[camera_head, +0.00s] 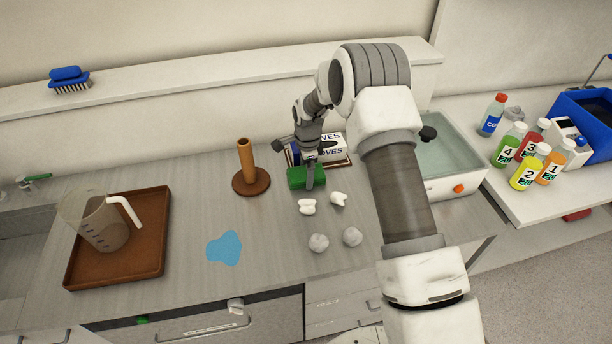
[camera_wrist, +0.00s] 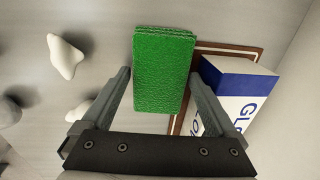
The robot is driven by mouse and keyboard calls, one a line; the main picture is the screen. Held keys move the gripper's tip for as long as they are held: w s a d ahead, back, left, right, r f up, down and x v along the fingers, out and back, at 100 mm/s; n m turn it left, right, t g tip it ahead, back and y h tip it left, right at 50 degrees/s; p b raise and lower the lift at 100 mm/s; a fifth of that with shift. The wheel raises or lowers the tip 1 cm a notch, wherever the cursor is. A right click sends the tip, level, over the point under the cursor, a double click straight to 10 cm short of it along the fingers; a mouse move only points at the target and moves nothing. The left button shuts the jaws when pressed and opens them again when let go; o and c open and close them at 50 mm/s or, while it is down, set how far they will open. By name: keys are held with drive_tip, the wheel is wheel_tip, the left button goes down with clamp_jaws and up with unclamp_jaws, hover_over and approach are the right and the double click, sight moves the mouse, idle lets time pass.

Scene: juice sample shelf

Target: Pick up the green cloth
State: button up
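The green cloth (camera_wrist: 162,70) is a thick, folded rectangle with a rough surface. In the head view the green cloth (camera_head: 298,178) lies on the grey counter, in front of the glove box. My gripper (camera_wrist: 160,85) is open, with one finger on each side of the cloth in the wrist view. A small gap shows between each finger and the cloth. In the head view my gripper (camera_head: 309,180) points down at the cloth and hides part of it. Whether the fingertips reach the counter cannot be told.
A glove box (camera_wrist: 235,90) on a brown-edged tray (camera_wrist: 258,53) stands close beside the cloth. Crumpled white pieces (camera_head: 308,206) and grey balls (camera_head: 319,242) lie nearby. A brown peg stand (camera_head: 247,170) is to the left. A blue puddle shape (camera_head: 223,248) lies on the counter.

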drive_tip(key=c, duration=0.9)
drive_tip(key=shift+r, duration=0.15)
drive_tip(key=shift+r, duration=0.3)
wheel_tip(320, 180, up, 4)
drive_tip(key=shift+s+f+b, duration=0.1)
drive_tip(key=shift+f+b, duration=0.15)
drive_tip(key=shift+b, duration=0.3)
drive_tip(key=s+d+r, duration=0.1)
drive_tip(key=s+r, duration=0.1)
drive_tip(key=s, duration=0.1)
drive_tip(key=s+d+r+b, duration=0.1)
drive_tip(key=s+r, duration=0.1)
drive_tip(key=s, duration=0.2)
drive_tip(key=s+d+r, duration=0.2)
drive_tip(key=s, duration=0.1)
drive_tip(key=shift+s+r+b, duration=0.3)
drive_tip(key=shift+s+b, duration=0.1)
drive_tip(key=o, duration=0.6)
drive_tip(key=c, duration=0.5)
